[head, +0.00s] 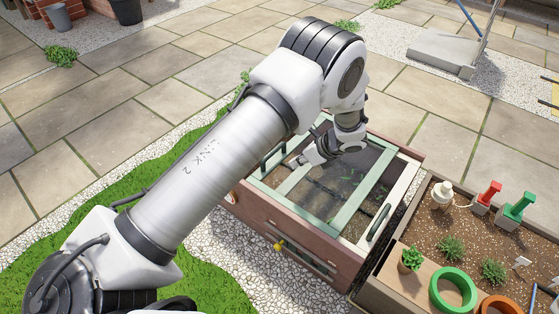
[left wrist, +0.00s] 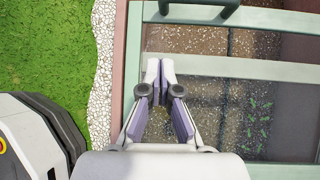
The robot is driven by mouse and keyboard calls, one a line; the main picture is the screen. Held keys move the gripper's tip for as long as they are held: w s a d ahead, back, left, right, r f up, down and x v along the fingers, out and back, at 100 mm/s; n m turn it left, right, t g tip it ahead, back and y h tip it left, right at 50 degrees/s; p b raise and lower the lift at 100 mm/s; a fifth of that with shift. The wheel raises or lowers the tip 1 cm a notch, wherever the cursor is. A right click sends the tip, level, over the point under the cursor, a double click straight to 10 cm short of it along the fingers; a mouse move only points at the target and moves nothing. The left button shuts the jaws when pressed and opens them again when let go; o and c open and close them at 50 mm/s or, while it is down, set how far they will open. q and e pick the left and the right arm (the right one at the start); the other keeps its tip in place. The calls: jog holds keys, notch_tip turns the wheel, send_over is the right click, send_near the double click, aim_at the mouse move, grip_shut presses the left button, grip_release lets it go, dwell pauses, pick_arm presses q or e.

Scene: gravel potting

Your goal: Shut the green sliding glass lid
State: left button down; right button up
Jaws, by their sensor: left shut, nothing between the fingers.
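The green-framed glass lid (head: 363,193) lies on a pinkish-brown wooden box (head: 290,232) in the head view. Its green frame (left wrist: 262,69) and glass also fill the right of the left wrist view. A dark handle (left wrist: 205,9) stands on the frame at the top of that view. My left gripper (head: 295,162) is over the left part of the lid, near its far side. My right gripper is out of view.
A second dark green handle (head: 379,222) sits on the pale strip at the box's right side. A yellow knob (head: 279,246) sticks out at the front. A planting bed (head: 456,215) with small plants, pots and red and green tools stands close on the right. Grass lies left.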

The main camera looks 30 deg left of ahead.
pick_arm(q)
jog(key=w+d+r+t, duration=0.1)
jog(key=w+r, duration=0.2)
jog(key=w, duration=0.1)
jog(key=b, duration=0.6)
send_near(280, 169)
jog(key=shift+a+f, duration=0.25)
jog(key=shift+a, duration=0.95)
jog(key=a+b, duration=0.1)
jog(key=a, duration=0.1)
jog(key=a+b, duration=0.1)
jog(key=a, duration=0.1)
jog(key=shift+w+f+b, duration=0.2)
jog(key=shift+f+b, duration=0.05)
jog(key=shift+b, duration=0.05)
jog(key=shift+r, duration=0.1)
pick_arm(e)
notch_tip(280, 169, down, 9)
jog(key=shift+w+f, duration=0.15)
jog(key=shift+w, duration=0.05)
pick_arm(q)
jog(key=shift+a, duration=0.15)
